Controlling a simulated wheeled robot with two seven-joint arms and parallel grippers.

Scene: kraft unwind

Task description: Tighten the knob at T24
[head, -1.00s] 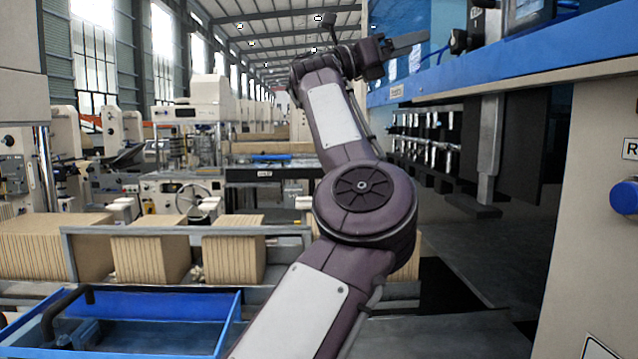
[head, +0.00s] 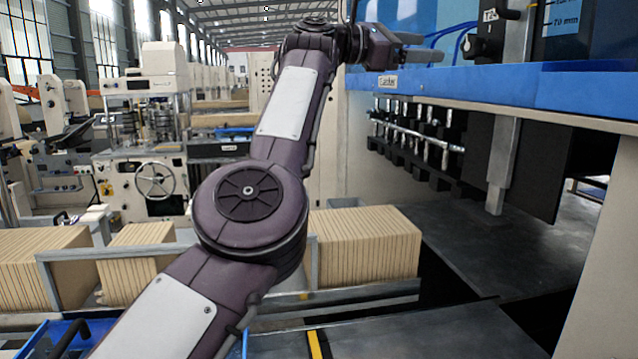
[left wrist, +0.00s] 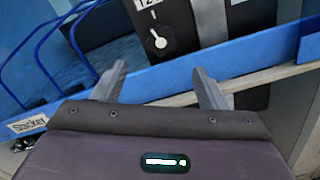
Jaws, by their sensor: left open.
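In the left wrist view the knob (left wrist: 158,40) has a white pointer and sits on a dark block under a partly cut-off label. My left gripper (head: 425,48) is left of the knob in the head view, apart from it. Its two fingers (left wrist: 163,90) are spread with nothing between them, and the knob lies beyond them. My right gripper is not in view.
A blue rail (head: 500,82) runs along the machine front below the knob, with a "Stacker" label (left wrist: 28,124) at its left end. Blue hoses (left wrist: 75,35) curve left of the knob. Stacked cardboard (head: 365,245) stands below, and a blue tray (head: 65,338) is at lower left.

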